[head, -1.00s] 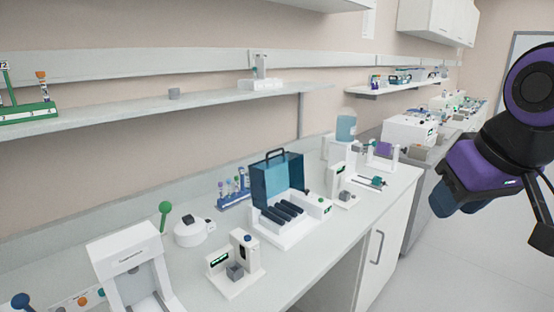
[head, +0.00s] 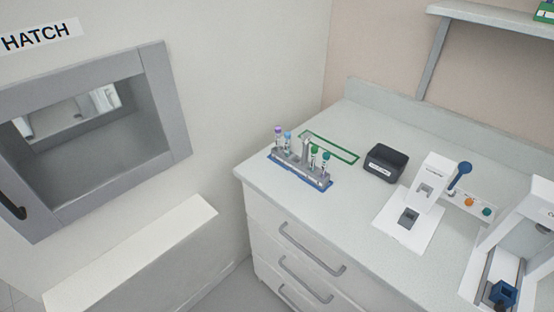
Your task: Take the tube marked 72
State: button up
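A grey tube rack with a blue base (head: 299,173) stands near the left front corner of the counter in the head view. The tubes are too small for me to read any number, so I cannot tell which is marked 72. My gripper is not in this view.
A green outlined rectangle (head: 330,148) lies behind the rack. A dark open bin (head: 386,162) and a white device with a blue-knobbed lever (head: 427,187) stand to the right. A wall hatch (head: 100,137) with a white ledge (head: 133,262) is left. Drawers (head: 300,262) are below.

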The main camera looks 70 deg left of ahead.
aim_at(313, 157)
jog(key=j+u, duration=0.1)
jog(key=u, duration=1.9)
jog(key=i+j+z, duration=0.8)
jog(key=j, duration=0.2)
jog(key=k+l, duration=0.05)
jog(key=k, duration=0.05)
